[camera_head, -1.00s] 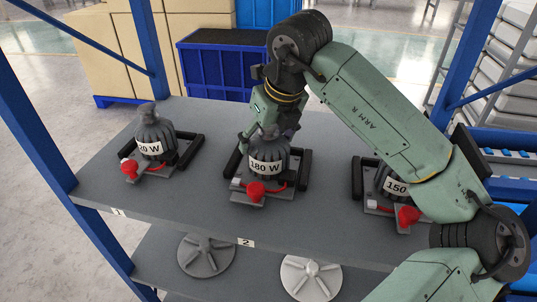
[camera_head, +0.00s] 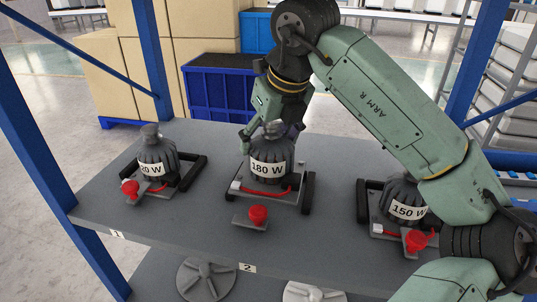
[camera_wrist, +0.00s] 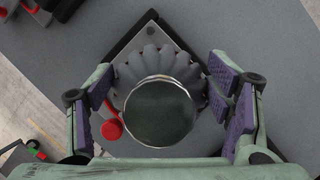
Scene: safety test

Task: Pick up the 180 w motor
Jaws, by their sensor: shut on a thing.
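The dark ribbed motor with the "180 W" label (camera_head: 268,171) is at the middle of the grey shelf (camera_head: 190,230), on a grey base plate with black side bars. My gripper (camera_head: 271,132) comes from above and is shut on its upper part. In the wrist view my gripper (camera_wrist: 162,100) has purple pads on both sides of the motor's round top (camera_wrist: 160,112). The motor and its base appear raised off the shelf.
Another motor (camera_head: 157,158) stands at the left, its label partly cut off. A "150" motor (camera_head: 403,200) stands at the right, partly behind my arm. Blue posts (camera_head: 50,170) frame the shelf. A blue crate (camera_head: 221,85) stands behind it.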

